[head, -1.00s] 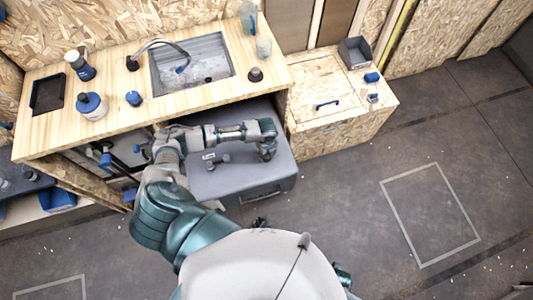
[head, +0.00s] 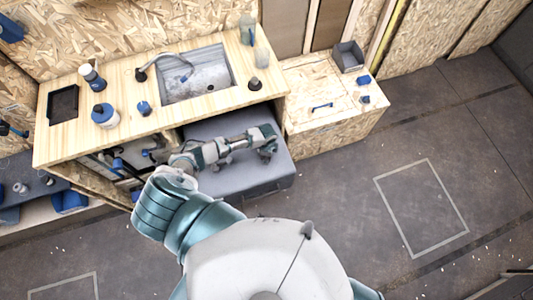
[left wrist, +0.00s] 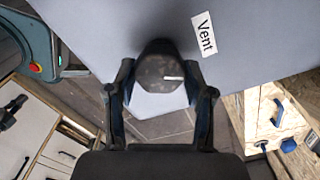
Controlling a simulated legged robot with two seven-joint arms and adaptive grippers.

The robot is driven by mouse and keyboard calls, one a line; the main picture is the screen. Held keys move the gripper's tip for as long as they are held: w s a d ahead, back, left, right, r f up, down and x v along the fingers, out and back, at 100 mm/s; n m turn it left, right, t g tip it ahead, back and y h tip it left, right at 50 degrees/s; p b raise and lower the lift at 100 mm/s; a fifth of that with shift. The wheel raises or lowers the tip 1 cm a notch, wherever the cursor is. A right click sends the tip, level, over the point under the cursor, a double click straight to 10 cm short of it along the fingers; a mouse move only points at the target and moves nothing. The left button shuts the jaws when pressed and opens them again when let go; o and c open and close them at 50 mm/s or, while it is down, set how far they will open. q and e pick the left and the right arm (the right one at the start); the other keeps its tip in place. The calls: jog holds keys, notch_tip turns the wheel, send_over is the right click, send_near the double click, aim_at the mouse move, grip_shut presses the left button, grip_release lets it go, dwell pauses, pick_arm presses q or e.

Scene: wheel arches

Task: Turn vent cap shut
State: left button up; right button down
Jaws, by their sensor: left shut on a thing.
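The vent cap (left wrist: 160,70) is a dark, faceted knob with a short pale mark, seen in the left wrist view against a grey surface (left wrist: 115,25). A white label reading "Vent" (left wrist: 204,35) is beside it at the upper right. My left gripper (left wrist: 160,85) has a finger on each side of the cap and is shut on it. In the head view my left gripper (head: 268,150) is over the right part of the grey box (head: 240,190) under the counter; the cap cannot be made out there. My right gripper is not in view.
A wooden counter (head: 140,75) with a sink (head: 200,75), bottles and small items stands behind the grey box. A chipboard chest (head: 325,130) with a blue handle is close on the right. The floor at right, with a taped rectangle (head: 420,210), is clear.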

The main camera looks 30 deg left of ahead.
pick_arm(q)
jog(key=n+p, duration=0.2)
jog(key=n, duration=0.2)
jog(key=shift+s+a, duration=0.1)
jog(key=shift+a, duration=0.05)
jog(key=shift+n+p, duration=0.7)
jog(key=shift+f, duration=0.1)
jog(key=o, duration=1.2)
jog(key=shift+c, duration=0.2)
jog(key=shift+r, duration=0.45)
notch_tip(320, 180, up, 11)
